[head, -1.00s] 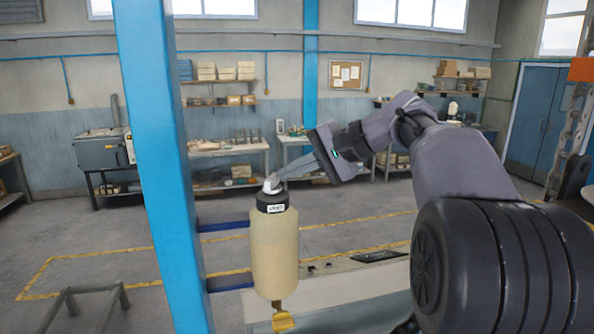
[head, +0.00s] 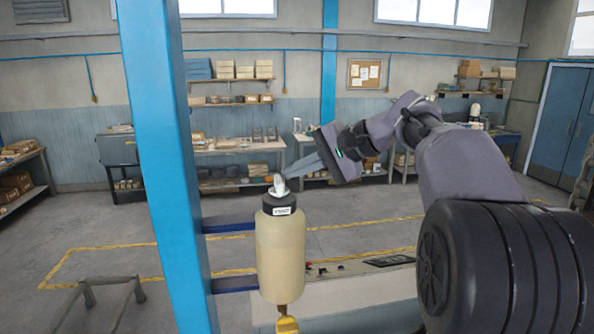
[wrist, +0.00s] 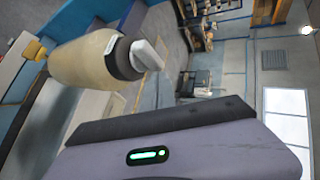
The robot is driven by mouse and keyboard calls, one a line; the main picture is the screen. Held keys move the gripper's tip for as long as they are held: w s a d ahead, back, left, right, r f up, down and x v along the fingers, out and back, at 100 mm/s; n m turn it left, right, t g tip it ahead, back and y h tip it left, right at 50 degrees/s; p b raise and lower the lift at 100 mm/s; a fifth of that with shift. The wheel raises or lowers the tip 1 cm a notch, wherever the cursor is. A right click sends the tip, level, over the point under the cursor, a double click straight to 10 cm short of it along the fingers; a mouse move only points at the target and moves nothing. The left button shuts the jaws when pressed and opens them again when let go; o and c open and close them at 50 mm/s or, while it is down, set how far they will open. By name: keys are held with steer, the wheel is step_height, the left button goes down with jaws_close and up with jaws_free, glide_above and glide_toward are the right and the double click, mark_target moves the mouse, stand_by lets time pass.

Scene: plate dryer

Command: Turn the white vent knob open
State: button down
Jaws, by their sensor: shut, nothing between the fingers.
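The white vent knob (head: 278,186) sits on the black cap (head: 279,203) of a cream cylinder, which carries a small label. The cylinder (head: 281,252) stands upright, held beside the blue post. The knob also shows in the wrist view (wrist: 147,55), at the end of the dark cap. My gripper (head: 298,182) is shut and empty, just right of the knob at about its height, with its fingers slanting down to the left. A small gap seems to show between fingertips and knob; its depth is unclear.
A blue post (head: 165,170) rises left of the cylinder, with blue brackets (head: 230,224) reaching to it. A yellow piece (head: 287,325) hangs below the cylinder. A pale cabinet (head: 360,295) with small controls stands behind. Shelves and benches line the far wall, beyond open floor.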

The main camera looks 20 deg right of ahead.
steer(key=shift+w+d, duration=0.1)
stand_by(0.6)
steer(key=shift+a+f+b, duration=0.15)
steer(key=shift+a+b, duration=0.2)
steer(key=shift+b, duration=0.1)
